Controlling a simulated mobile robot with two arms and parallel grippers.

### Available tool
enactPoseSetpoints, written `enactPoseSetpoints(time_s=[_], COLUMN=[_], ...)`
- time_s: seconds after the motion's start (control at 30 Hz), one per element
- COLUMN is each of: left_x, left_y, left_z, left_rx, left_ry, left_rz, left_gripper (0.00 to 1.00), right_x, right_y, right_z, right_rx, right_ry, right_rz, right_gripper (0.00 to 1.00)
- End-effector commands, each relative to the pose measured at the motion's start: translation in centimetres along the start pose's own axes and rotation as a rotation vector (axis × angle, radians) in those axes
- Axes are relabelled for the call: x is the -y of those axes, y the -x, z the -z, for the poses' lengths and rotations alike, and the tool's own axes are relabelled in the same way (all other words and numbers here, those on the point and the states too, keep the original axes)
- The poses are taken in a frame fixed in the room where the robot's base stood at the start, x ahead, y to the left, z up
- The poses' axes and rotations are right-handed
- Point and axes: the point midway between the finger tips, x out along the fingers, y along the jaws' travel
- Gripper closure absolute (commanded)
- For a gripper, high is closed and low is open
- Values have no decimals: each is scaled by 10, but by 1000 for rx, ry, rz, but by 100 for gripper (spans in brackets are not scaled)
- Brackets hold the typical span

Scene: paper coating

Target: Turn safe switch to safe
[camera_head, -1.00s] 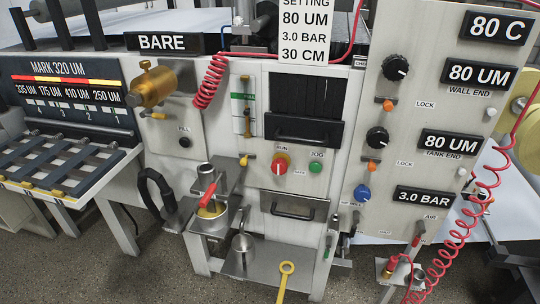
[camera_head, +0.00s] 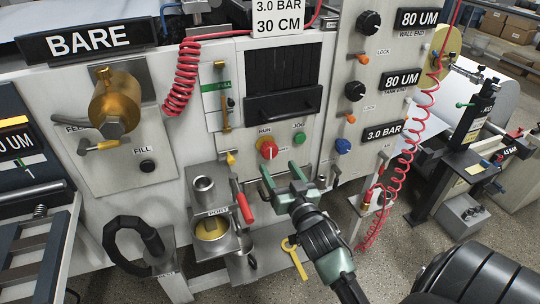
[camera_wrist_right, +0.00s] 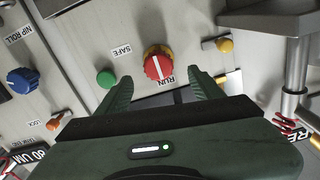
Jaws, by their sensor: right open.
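The safe switch is a round red knob (camera_head: 268,149) with a white bar, on the grey machine panel. In the right wrist view the knob (camera_wrist_right: 159,65) stands just beyond and between my open fingertips, and its bar lines up with the RUN label (camera_wrist_right: 160,83). The SAFE label (camera_wrist_right: 122,50) is to the knob's upper left there. My right gripper (camera_head: 282,172) is open and empty, in front of the panel just below the knob in the head view. The fingers look apart from the knob. My left gripper is out of view.
A green JOG button (camera_head: 299,138) sits right of the knob, and a yellow-tipped lever (camera_head: 231,158) left of it. A metal cup (camera_head: 204,190) and a red-handled valve (camera_head: 243,207) stand lower left. A red coiled hose (camera_head: 407,165) hangs at the right.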

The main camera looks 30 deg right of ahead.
Motion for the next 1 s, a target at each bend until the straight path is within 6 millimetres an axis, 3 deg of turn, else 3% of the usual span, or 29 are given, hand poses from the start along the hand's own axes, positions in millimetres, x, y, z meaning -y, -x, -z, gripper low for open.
enactPoseSetpoints(time_s=[0.4,0.8,0.87,1.0], left_x=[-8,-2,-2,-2], left_y=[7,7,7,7], left_z=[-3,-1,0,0], left_rx=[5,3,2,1], left_ry=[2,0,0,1], left_rz=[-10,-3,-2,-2], left_gripper=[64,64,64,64], right_x=[0,0,0,0], right_y=[-62,-72,-72,-72], right_z=[0,-1,-1,-1], right_rx=[0,2,2,2], right_ry=[2,1,1,1], right_rz=[0,1,1,1], right_gripper=[33,33,47,86])
